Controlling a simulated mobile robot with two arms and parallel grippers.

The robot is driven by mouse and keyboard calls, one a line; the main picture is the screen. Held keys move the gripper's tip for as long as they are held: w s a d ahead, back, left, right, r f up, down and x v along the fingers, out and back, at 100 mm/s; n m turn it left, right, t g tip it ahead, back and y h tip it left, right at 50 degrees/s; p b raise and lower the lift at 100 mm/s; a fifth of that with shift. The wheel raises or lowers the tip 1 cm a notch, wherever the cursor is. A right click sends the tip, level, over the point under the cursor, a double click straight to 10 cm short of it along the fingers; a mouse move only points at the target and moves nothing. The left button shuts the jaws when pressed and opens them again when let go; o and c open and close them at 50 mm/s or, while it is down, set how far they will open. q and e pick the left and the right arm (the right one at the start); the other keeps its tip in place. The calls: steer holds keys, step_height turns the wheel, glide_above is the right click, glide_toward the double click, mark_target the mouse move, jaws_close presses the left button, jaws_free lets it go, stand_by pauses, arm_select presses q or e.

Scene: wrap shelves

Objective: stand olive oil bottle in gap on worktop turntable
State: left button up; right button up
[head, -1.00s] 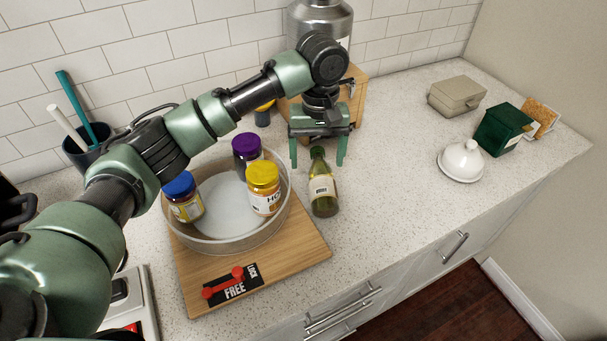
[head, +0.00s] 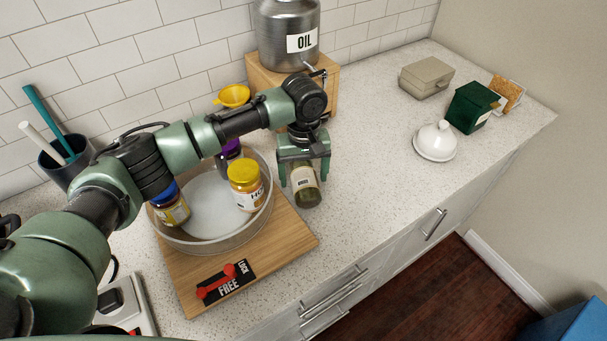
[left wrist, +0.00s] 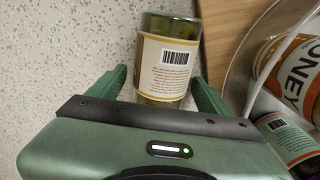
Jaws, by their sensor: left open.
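The olive oil bottle (head: 306,190) is green glass with a pale label. It stands on the worktop just right of the turntable's wooden board. My left gripper (head: 304,178) is open, with its fingers on either side of the bottle. In the left wrist view the bottle (left wrist: 167,65) sits between the two spread fingers (left wrist: 165,90); its top is hidden by the gripper. The turntable (head: 213,238) is a round clear-walled tray on the board. It holds a blue-lidded jar (head: 171,207), a yellow-lidded honey jar (head: 246,187) and a purple-lidded jar (head: 229,151), with bare floor between them.
A red lever (head: 215,282) on a FREE/LOCK plate is at the board's front. A steel oil drum (head: 289,40) on a wooden block and a yellow funnel (head: 233,95) stand behind. A white domed dish (head: 435,142) is right; worktop between is clear.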

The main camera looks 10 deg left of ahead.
arm_select(q)
jaws_close()
steer(key=shift+r, duration=0.1)
